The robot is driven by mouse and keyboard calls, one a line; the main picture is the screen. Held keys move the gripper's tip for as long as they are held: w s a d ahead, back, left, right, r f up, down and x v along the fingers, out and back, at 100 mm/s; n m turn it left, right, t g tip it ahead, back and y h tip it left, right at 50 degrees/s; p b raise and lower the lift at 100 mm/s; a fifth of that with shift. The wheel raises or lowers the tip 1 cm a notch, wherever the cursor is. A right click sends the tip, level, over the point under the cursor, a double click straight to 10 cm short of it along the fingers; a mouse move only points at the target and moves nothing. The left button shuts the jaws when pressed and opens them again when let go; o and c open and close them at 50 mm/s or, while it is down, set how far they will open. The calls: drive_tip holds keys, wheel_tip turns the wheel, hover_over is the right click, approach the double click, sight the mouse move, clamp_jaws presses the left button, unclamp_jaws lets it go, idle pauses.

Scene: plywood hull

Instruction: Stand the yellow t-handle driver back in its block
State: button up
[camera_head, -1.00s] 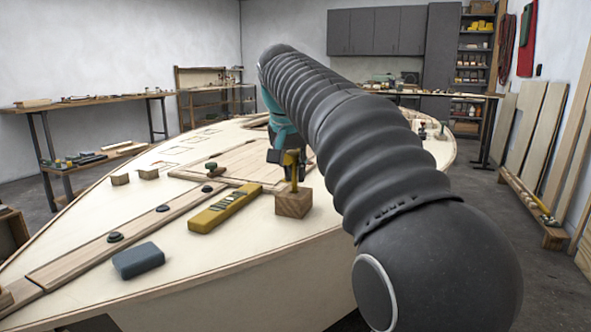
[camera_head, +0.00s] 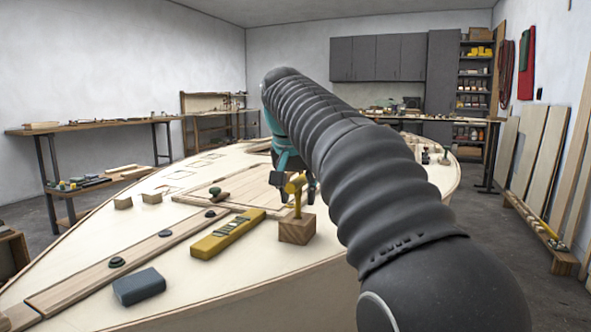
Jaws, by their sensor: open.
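The yellow t-handle driver (camera_head: 297,200) stands upright with its lower end at the top of the wooden block (camera_head: 297,229) on the pale plywood hull (camera_head: 180,238). Whether its tip sits inside a hole is too small to tell. My gripper (camera_head: 300,184) is just behind and above the driver's handle, its dark fingers apart and the handle in front of them. The handle looks free of the fingers. My own arm hides part of the hull to the right.
A yellow level-like tool (camera_head: 228,235) lies left of the block. A dark blue-grey block (camera_head: 139,286) is at the front left. Bare plywood lies in front of the block.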

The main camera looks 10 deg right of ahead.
drive_tip(key=v, duration=1)
drive_tip(key=shift+s+r, duration=0.15)
drive_tip(key=s+d+f+n+y+p, duration=0.1)
drive_tip(key=s+f+n, duration=0.1)
drive_tip(key=s+f, duration=1.1)
drive_tip(key=s+d+f+n+t+y+p, duration=0.1)
drive_tip(key=s+f+n, duration=0.2)
drive_tip(key=s+f, duration=1)
wheel_tip(320, 180, down, 6)
drive_tip(key=shift+d, duration=0.15)
